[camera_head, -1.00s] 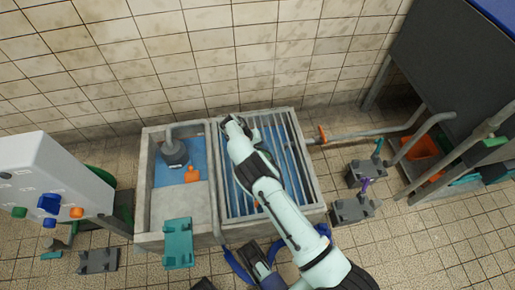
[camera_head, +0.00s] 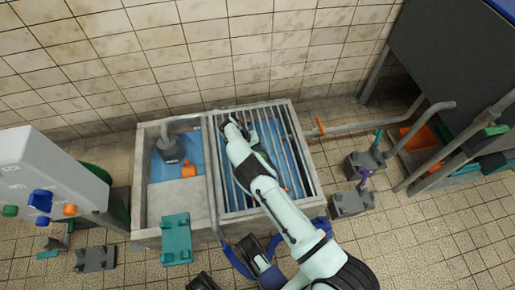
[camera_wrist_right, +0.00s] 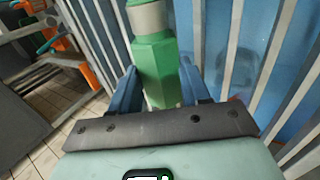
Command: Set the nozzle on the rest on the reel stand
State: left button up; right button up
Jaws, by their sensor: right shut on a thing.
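My right gripper (camera_wrist_right: 160,88) is shut on a green six-sided piece with a pale grey band, which I take as the nozzle (camera_wrist_right: 157,65). Its blue fingers press on both sides of it, over grey bars with blue behind them. In the head view my right arm reaches from the lower right over the barred half of the basin and hides its jaws and the nozzle. Curved blue and dark parts (camera_head: 238,262) show at the bottom beside my arm; I cannot tell whether they belong to the reel stand. No rest is clearly visible.
The basin (camera_head: 143,190) has a grey pump-like thing (camera_head: 170,150) and an orange piece (camera_head: 188,170) in its left half. A teal block (camera_head: 176,240) is at its front. A pipe with an orange handle (camera_head: 321,126) runs right. Grey blocks (camera_head: 352,203) stand on the floor right.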

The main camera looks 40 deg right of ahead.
jog(key=o, duration=1.3)
jog(key=shift+c, duration=0.2)
pick_arm(q)
jog(key=w, duration=0.1)
jog(key=w+r+p, duration=0.1)
jog(key=w+t, duration=0.1)
jog(key=shift+w+d+r+p, duration=0.2)
jog(key=shift+r+p, duration=0.1)
jog(key=shift+p, duration=0.05)
pick_arm(e)
jog(key=v, duration=1.3)
jog(key=shift+r, duration=0.2)
jog(key=shift+a, duration=0.15)
